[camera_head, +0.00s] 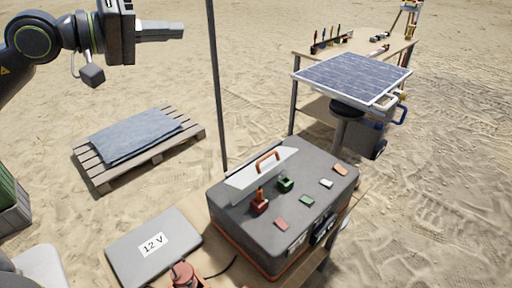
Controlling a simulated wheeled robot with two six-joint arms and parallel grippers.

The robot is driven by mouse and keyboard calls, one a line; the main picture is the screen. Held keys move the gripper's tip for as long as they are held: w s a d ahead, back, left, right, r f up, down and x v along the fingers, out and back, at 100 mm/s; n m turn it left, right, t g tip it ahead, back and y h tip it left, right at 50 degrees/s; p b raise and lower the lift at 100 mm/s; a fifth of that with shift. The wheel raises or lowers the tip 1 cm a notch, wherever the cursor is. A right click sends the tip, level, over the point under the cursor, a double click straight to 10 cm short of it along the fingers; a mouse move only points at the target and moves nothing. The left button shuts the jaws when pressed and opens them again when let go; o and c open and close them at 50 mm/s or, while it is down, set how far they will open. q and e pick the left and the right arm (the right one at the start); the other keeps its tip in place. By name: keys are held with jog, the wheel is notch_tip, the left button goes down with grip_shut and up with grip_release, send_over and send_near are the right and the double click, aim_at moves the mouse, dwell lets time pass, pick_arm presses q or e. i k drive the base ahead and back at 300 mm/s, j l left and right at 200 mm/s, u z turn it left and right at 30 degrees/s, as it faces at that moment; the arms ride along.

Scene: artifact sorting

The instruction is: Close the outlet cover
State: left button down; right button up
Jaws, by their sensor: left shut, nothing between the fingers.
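A grey case (233,226) with an orange lower edge stands on a table in the lower middle. A pale, see-through panel (248,181) with an orange handle (267,162) rises tilted along the far left part of its top; it looks like the outlet cover, standing open. A red-brown piece (260,201) and a green block (285,184) stand on the case top in front of the panel. My left gripper (180,31) is shut and empty at the upper left, high above the ground and well apart from the panel. My right gripper is not in view.
A thin dark pole (215,80) rises behind the case, between it and my left gripper. A grey "12 V" box (130,251) lies left of the case. A pallet (102,180), a solar panel (350,75) and a tool table (300,51) stand farther back.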

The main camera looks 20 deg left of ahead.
aim_at(241, 185)
jog(key=k+l, duration=0.75)
jog(key=k, duration=0.1)
